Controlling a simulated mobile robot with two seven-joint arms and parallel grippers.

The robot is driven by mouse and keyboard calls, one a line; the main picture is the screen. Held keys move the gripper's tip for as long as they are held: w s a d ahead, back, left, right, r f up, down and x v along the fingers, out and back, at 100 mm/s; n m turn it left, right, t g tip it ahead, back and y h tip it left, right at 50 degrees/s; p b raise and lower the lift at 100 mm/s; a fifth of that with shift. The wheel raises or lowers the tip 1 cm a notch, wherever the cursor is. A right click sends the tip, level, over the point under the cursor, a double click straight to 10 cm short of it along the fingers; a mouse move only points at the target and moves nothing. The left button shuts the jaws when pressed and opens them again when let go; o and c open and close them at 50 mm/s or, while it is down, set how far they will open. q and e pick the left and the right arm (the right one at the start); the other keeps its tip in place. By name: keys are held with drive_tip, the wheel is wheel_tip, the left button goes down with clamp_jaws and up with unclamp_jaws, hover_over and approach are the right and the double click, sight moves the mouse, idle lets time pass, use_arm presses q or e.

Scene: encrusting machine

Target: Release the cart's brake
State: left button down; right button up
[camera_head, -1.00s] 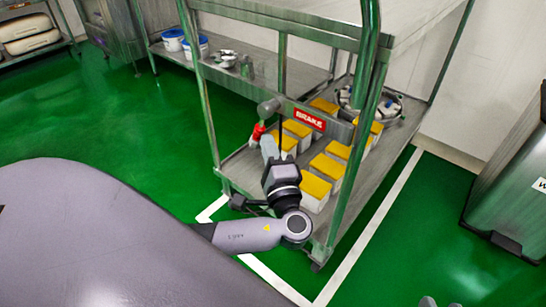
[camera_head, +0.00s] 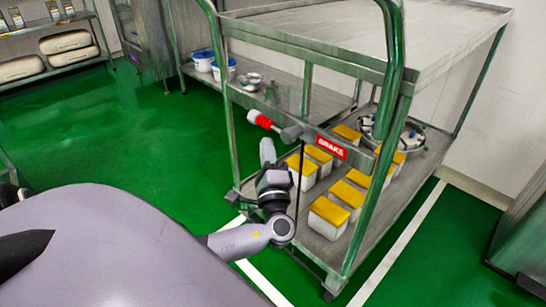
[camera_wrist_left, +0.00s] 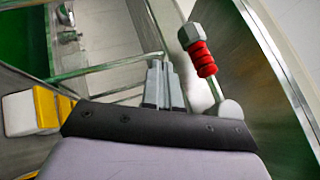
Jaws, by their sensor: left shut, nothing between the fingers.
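The cart (camera_head: 400,67) is a metal trolley with green posts and a red BRAKE sign (camera_head: 331,147) on its near end. The brake lever (camera_head: 264,122) has a red ribbed grip and a grey tip. It points left and slightly up from its round grey pivot (camera_head: 291,133). In the left wrist view the lever (camera_wrist_left: 202,58) stands to the right of my fingers, apart from them. My left gripper (camera_head: 267,150) is just below the lever, pointing up. Its fingers (camera_wrist_left: 163,85) are shut and empty. My right gripper is out of view.
White tubs with yellow lids (camera_head: 328,217) and a round metal part (camera_head: 405,130) are on the cart's lower shelf. A metal bin (camera_head: 520,235) is at the right. The green floor (camera_head: 100,140) at left is clear.

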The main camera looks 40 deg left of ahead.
use_arm(q)
drive_tip(key=shift+a+r+m+t, duration=0.4)
drive_tip(key=shift+a+r+m, duration=0.1)
drive_tip(key=shift+a+r, duration=0.5)
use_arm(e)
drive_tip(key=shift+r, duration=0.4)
use_arm(q)
drive_tip(key=shift+d+r, duration=0.1)
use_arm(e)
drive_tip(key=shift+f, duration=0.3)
use_arm(q)
drive_tip(key=shift+w, duration=0.1)
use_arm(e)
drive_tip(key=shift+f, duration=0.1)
